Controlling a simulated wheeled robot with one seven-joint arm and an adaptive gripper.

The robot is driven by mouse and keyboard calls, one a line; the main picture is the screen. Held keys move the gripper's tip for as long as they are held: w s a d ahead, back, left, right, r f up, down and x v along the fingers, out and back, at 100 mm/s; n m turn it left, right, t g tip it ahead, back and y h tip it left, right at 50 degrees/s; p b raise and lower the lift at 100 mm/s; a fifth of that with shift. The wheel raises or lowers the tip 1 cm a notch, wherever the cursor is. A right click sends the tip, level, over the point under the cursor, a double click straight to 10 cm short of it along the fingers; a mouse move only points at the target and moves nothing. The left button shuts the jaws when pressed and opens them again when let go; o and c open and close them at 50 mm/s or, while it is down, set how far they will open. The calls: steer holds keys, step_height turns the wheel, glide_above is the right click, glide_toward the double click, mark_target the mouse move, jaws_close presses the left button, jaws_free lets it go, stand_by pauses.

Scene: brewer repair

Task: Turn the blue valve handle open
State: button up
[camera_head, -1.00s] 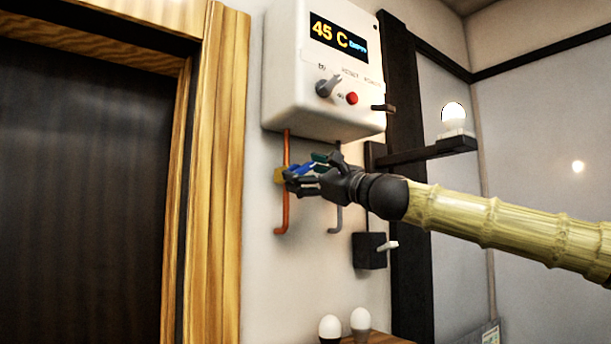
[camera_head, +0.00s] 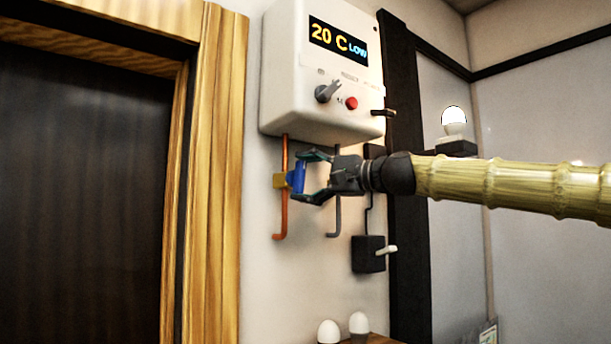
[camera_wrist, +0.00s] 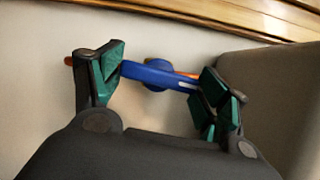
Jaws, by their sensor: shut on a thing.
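The blue valve handle (camera_head: 298,178) stands upright on the brass valve body (camera_head: 280,180) of the copper pipe under the white boiler (camera_head: 325,80). My gripper (camera_head: 301,177) reaches in from the right, one finger at the top of the handle and one at the bottom, shut on it. In the wrist view, the handle (camera_wrist: 155,74) lies lengthwise between the green-padded fingers of my gripper (camera_wrist: 160,77). The boiler's display (camera_head: 338,40) reads 20 C LOW.
A grey pipe (camera_head: 336,215) hangs just behind my gripper. A dark switch box (camera_head: 368,254) with a pale lever is below. A lit bulb (camera_head: 454,122) stands on the shelf at right. A wooden door frame (camera_head: 213,180) is left of the boiler.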

steer(key=shift+r+n+h, duration=0.1)
steer(key=shift+n+h, duration=0.2)
steer(key=shift+n, duration=0.3)
steer(key=o, duration=1)
steer(key=shift+g, duration=0.3)
steer(key=v, duration=1.2)
steer(key=shift+f, duration=0.2)
